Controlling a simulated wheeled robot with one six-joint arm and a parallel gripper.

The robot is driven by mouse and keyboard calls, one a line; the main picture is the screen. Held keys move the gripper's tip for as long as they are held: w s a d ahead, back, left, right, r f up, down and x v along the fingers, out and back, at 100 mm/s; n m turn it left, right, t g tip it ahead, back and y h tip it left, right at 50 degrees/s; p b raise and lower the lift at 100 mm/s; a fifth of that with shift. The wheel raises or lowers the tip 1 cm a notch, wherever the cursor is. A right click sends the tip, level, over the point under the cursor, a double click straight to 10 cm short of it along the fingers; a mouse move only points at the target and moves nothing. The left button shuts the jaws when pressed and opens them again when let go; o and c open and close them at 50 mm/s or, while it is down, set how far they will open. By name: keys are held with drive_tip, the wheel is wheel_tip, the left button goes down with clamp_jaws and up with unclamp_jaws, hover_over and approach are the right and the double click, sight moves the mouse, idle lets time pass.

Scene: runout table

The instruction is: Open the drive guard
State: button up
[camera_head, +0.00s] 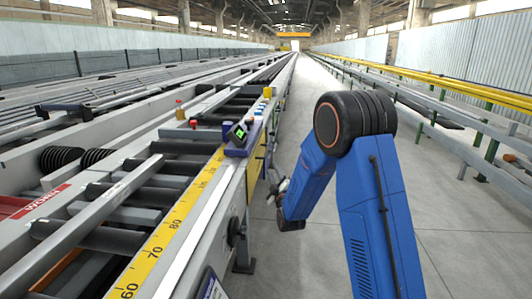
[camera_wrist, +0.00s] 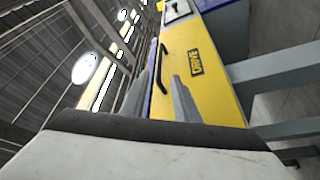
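The drive guard is a yellow panel (camera_wrist: 215,85) with a DRIVE label (camera_wrist: 196,62) and a dark bar handle (camera_wrist: 161,66) in the wrist view. In the head view the yellow guard (camera_head: 255,160) is on the right side of the runout table and looks closed. My gripper (camera_wrist: 161,80) is open, its two grey fingers apart. The handle shows between the fingertips in the wrist view; I cannot tell whether they touch it. In the head view my gripper (camera_head: 279,187) is beside the guard, small and partly hidden by my blue arm.
The runout table (camera_head: 205,235) carries rollers and a yellow scale (camera_head: 165,240). A small display unit (camera_head: 237,135) sits on its edge near the guard. A black knob (camera_head: 234,231) sticks out from its side. The aisle floor (camera_head: 450,230) to the right is clear.

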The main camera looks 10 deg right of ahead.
sight(266, 152)
drive_tip(key=x, duration=1.5)
drive_tip(key=shift+w+d, duration=0.1)
drive_tip(key=shift+w, duration=0.15)
clamp_jaws()
